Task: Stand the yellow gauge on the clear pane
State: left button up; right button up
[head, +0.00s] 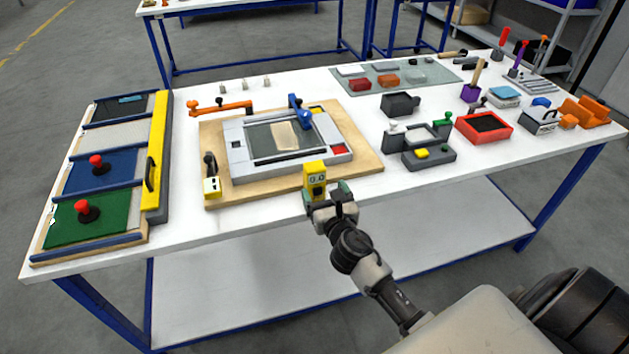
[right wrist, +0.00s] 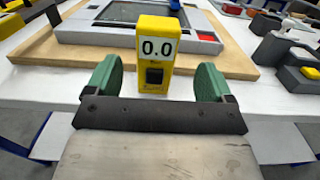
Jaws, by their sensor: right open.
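The yellow gauge (head: 315,174) stands upright by the front edge of the wooden board; in the right wrist view the gauge (right wrist: 156,72) reads 0.0. My right gripper (right wrist: 158,80) is open, with one green finger on each side of the gauge and a gap on both sides. In the head view the right gripper (head: 328,192) comes from the front. The clear pane (head: 260,138) lies in a grey frame (head: 240,172) on the wooden board, behind the gauge, with a pale beige patch showing in it. My left gripper is not in view.
A blue clamp (head: 300,113) stands at the frame's back edge, an orange arm (head: 222,107) behind left. A black-handled yellow block (head: 211,183) is on the board's left. A grey fixture (head: 428,155) stands to the right. The wooden board (head: 365,168) has bare margins.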

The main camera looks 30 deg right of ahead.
aim_at(317, 181)
jog(key=x, duration=0.7)
jog(key=shift+a+f, duration=0.25)
jog(key=shift+f, duration=0.05)
jog(key=shift+r, duration=0.1)
jog(key=shift+c, duration=1)
jog(key=c, duration=1)
jog(key=shift+r, duration=0.1)
